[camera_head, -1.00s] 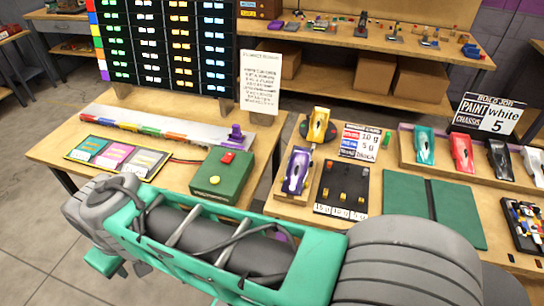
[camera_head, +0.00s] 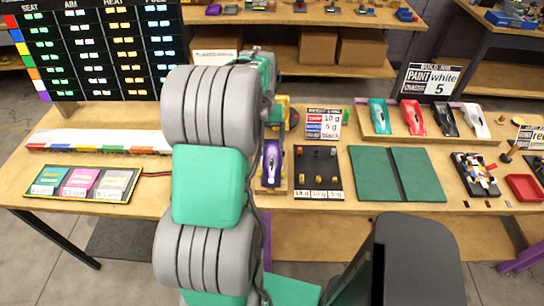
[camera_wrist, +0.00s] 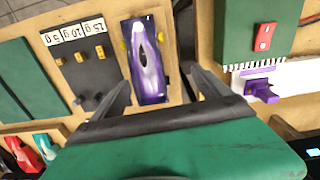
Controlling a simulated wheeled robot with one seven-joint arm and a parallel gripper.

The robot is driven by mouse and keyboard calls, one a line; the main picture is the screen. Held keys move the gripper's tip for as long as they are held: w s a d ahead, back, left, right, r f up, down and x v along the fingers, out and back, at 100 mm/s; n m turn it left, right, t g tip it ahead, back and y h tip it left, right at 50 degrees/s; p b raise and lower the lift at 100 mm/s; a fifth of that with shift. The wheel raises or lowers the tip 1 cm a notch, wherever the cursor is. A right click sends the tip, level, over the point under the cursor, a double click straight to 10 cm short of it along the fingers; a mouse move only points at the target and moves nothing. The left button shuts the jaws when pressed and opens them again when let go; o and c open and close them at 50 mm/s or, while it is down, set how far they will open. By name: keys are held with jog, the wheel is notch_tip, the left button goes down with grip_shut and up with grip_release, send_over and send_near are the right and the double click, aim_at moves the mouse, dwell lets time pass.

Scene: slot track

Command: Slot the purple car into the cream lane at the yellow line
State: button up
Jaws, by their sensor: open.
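The purple car (camera_head: 271,163) has a white stripe pattern and lies on a wooden stand just right of my arm. It also shows in the wrist view (camera_wrist: 147,60), nose and tail along the picture's height. My gripper (camera_wrist: 158,80) is open, its two fingers on either side of the car's near end and apart from it. In the head view my arm hides the gripper. The pale track (camera_head: 60,137), with coloured marks along its front edge, lies on the left table. My arm hides its right part. I cannot single out the cream lane or yellow line.
A weight board (camera_head: 318,165) stands close right of the car, with a green mat (camera_head: 372,172) beyond it. Several cars stand on a rack (camera_head: 440,138) behind. A green box (camera_wrist: 240,25) with a red switch and a purple block (camera_wrist: 262,91) show right in the wrist view.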

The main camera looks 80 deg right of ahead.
aim_at(272, 156)
jog(key=s, duration=0.1)
jog(key=s+f, duration=0.1)
jog(key=shift+s+d+f+m, duration=0.25)
jog(key=shift+s+d+m, duration=0.05)
jog(key=shift+s+d, duration=0.1)
notch_tip(272, 156, down, 7)
jog(key=shift+a+r+p, duration=0.1)
jog(key=shift+p, duration=1)
jog(key=shift+w+r, duration=0.1)
jog(key=c, duration=1.6)
jog(key=shift+c, duration=0.2)
